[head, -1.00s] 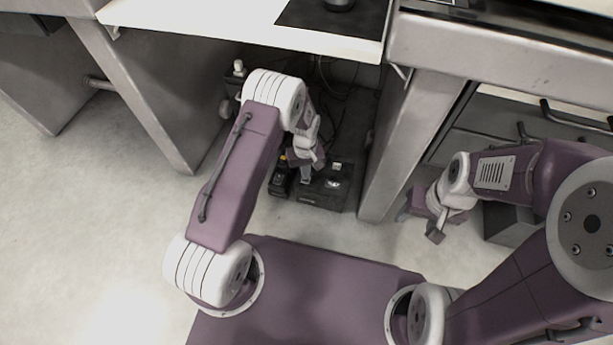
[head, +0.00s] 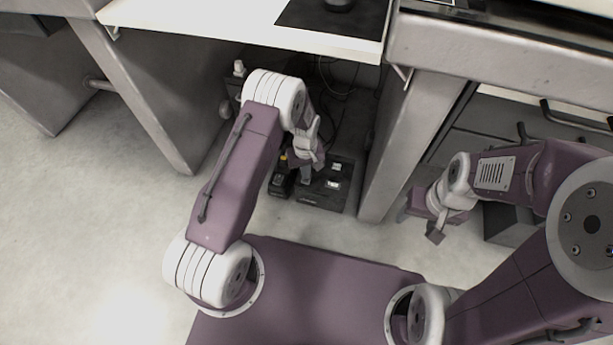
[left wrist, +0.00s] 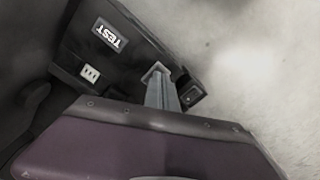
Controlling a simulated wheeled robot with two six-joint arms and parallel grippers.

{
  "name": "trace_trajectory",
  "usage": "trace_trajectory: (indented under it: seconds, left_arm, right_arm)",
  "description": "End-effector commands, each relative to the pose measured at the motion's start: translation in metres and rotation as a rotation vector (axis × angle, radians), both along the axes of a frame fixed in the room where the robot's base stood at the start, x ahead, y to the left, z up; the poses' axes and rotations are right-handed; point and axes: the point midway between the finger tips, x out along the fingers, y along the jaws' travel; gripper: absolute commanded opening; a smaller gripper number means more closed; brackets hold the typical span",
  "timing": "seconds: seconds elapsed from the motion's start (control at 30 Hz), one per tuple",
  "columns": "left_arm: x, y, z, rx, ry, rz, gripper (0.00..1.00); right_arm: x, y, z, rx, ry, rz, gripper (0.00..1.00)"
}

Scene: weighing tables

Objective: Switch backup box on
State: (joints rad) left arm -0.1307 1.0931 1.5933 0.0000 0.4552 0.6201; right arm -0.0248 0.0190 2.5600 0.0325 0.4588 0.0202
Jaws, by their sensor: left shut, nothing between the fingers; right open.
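The backup box (head: 318,196) is a dark box on the floor under the table, between the table's legs. In the left wrist view the box (left wrist: 137,62) shows a white TEST label, a small white socket-like panel and a small dark square switch (left wrist: 192,95) near its right end. My left gripper (head: 305,174) reaches down over the box. Its shut, empty fingers (left wrist: 158,78) are beside the switch; I cannot tell whether they touch the box. The switch's position is unclear. My right gripper (head: 425,225) is open and empty, right of the table leg.
A small black and yellow device (head: 281,183) stands left of the box. Loose cables (head: 335,80) hang behind it. A grey table leg (head: 400,150) stands close on the right, another leg (head: 160,110) on the left. The white tabletop (head: 220,28) is overhead. Floor at left is clear.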

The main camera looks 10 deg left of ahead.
Motion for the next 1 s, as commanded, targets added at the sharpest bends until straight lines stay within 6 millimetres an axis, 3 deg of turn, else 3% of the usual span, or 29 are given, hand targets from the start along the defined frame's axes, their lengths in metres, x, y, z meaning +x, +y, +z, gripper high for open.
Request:
trace_trajectory:
  seconds: [1.0]
  left_arm:
    - [0.0000, 0.0000, -0.0074, 0.000, 0.000, 0.000, 0.00]
  right_arm:
    - [0.0000, 0.0000, -0.0042, 0.000, 0.000, 0.000, 0.57]
